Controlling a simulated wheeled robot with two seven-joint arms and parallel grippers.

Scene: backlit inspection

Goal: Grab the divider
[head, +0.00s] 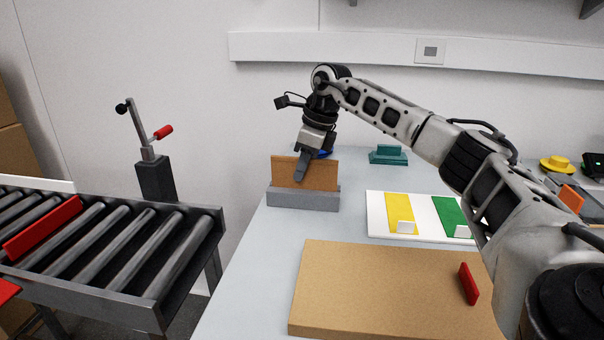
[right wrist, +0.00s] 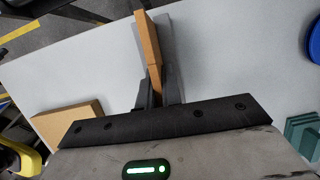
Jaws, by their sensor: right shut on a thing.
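The divider (head: 284,173) is an upright orange-brown panel standing at the grey slotted base (head: 298,200) near the table's left edge. In the right wrist view, the divider (right wrist: 149,42) runs down between the fingers, with the grey base beside and beneath it. My right gripper (head: 306,172) reaches down from above onto the panel's top edge. Its two fingers (right wrist: 157,92) are shut on the panel, one on each face. The panel's lower edge is hidden, so I cannot tell whether it sits fully in the slot. My left gripper is not in view.
A brown board (head: 380,290) with a small red upright piece (head: 468,284) lies in front. A white plate (head: 377,212) with yellow and green panels is to the right. A teal block (head: 388,155) stands behind. A roller conveyor (head: 120,250) is at left.

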